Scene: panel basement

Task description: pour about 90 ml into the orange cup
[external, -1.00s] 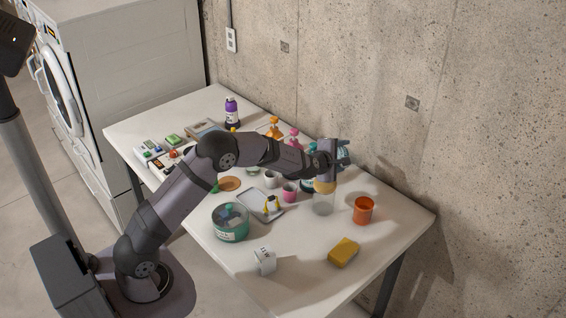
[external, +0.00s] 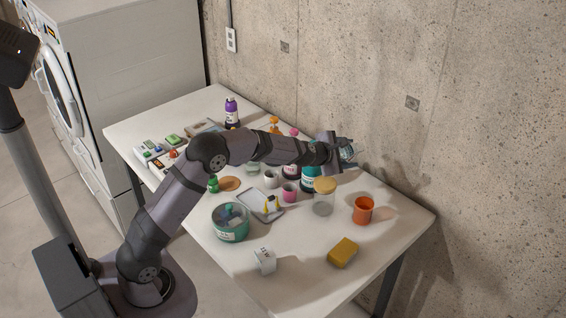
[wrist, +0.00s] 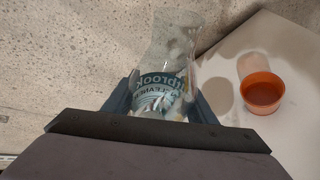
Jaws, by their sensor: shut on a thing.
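The orange cup (external: 362,211) stands upright near the right part of the table. In the wrist view the orange cup (wrist: 262,92) is to the right of my gripper. My gripper (external: 345,152) is shut on a clear bottle (wrist: 165,75) with a printed label, held above the table. In the external view only a bit of the bottle (external: 349,154) shows past the gripper. It is apart from the cup, up and to the left of it in the picture. How much liquid the bottle or the cup holds, I cannot tell.
A clear jar with a tan lid (external: 324,200) stands left of the cup. A yellow sponge (external: 343,252), a white box (external: 265,260), a teal tub (external: 230,224) and a pink cup (external: 289,193) are nearby. The concrete wall (external: 440,120) runs close behind the table.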

